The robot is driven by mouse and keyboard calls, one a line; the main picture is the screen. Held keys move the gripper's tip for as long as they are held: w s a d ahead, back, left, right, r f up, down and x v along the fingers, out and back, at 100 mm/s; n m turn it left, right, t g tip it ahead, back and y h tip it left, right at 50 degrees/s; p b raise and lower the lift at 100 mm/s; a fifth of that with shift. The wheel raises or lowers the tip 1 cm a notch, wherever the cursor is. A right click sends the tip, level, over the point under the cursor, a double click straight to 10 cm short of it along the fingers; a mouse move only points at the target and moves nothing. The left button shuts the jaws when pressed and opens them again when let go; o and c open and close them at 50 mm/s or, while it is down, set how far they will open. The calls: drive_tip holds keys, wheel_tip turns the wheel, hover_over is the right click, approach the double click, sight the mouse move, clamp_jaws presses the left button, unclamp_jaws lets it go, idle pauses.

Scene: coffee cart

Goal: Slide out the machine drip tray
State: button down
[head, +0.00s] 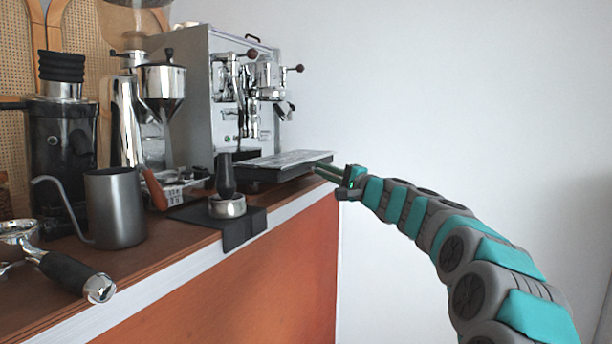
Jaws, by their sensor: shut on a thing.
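The machine drip tray (283,160) is a flat dark tray with a grated metal top. It sticks out from the base of the silver espresso machine (188,102), out over the counter's front edge area. My gripper (335,179) reaches in from the right and is shut on the tray's front right end. The fingertips are small in the head view and partly hidden against the tray. How far the tray's back end sits inside the machine cannot be told.
A tamper (227,204) stands on a black mat (243,230) in front of the tray. A grey kettle (115,210), a portafilter (75,274) and grinders (62,150) stand to the left. The space right of the counter (150,262) is clear.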

drive_tip(key=shift+s+d, duration=0.35)
drive_tip(key=shift+d, duration=0.55)
drive_tip(key=c, duration=1)
unclamp_jaws()
drive_tip(key=shift+d, duration=0.1)
drive_tip(key=shift+b+v, duration=0.6)
drive_tip(key=shift+v, duration=3.2)
